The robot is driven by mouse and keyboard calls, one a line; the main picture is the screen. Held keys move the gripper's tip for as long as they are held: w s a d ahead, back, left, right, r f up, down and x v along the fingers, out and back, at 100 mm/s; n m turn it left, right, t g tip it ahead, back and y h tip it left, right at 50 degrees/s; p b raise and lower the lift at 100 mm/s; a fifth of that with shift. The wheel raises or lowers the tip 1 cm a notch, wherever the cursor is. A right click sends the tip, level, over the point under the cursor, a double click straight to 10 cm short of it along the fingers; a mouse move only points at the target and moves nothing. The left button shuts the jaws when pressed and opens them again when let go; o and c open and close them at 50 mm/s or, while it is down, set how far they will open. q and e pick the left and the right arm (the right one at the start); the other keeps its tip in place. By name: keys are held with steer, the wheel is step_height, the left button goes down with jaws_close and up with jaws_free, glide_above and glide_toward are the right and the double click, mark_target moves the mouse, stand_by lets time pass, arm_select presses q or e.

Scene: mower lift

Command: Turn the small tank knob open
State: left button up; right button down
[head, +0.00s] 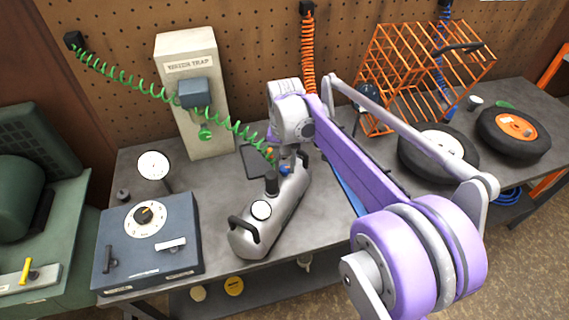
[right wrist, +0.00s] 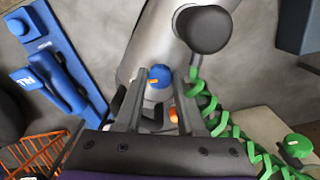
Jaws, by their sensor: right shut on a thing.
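A silver cylindrical tank (head: 272,222) with a black handle and a white dial gauge lies on the grey workbench. A small blue knob (head: 285,170) shows at its far end; in the right wrist view the knob (right wrist: 159,77) has an orange mark and sits between the fingertips. My right gripper (head: 287,160) reaches down over the tank's far end; in its wrist view the gripper (right wrist: 168,85) is shut on the blue knob. The knob's sides are partly hidden by the fingers. My left gripper is in neither view.
A coiled green hose (head: 125,82) runs from the wall to the tank's far end, close beside my right gripper. A water trap box (head: 190,60) stands behind. A blue-grey dial box (head: 150,250) is left; an orange cage (head: 415,65) and wheels (head: 515,135) are right.

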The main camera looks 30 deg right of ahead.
mark_target(285, 168)
steer(key=n, duration=0.5)
steer(key=shift+n, duration=0.3)
steer(key=n, duration=0.5)
steer(key=shift+d, duration=0.1)
stand_by(0.3)
steer(key=c, duration=0.5)
jaws_free()
step_height(285, 168, up, 11)
steer(key=shift+f+p, duration=0.1)
steer(key=shift+p, duration=0.4)
